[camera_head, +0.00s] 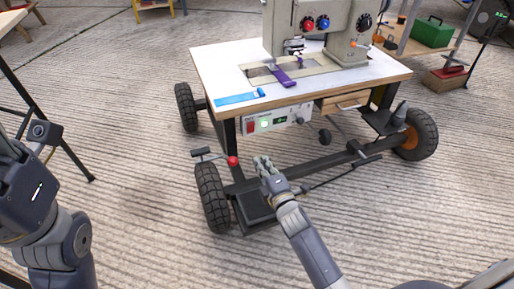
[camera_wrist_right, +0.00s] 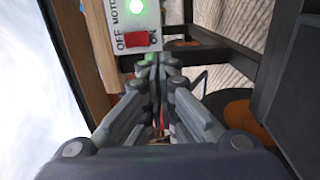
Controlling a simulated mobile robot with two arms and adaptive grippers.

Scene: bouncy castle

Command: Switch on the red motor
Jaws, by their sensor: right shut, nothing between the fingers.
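A light grey control box (camera_head: 278,118) is mounted under the front edge of the sewing table. Its red motor switch (camera_head: 250,127) is at the left end, and a green light is lit beside it. In the right wrist view the red switch (camera_wrist_right: 140,40) sits between the words OFF and ON; which side is pressed in, I cannot tell. My right gripper (camera_head: 262,162) is shut and empty, with its tips in front of and below the box. In the wrist view its fingertips (camera_wrist_right: 157,62) are close to the switch; contact is unclear. My left arm shows at the left edge; its fingers do not show.
The table (camera_head: 225,65) carries a sewing machine (camera_head: 318,30) and stands on a wheeled frame. A red-knobbed lever (camera_head: 232,161) is just left of my right gripper. A black frame bar (camera_head: 325,166) runs behind it. Open concrete floor lies around.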

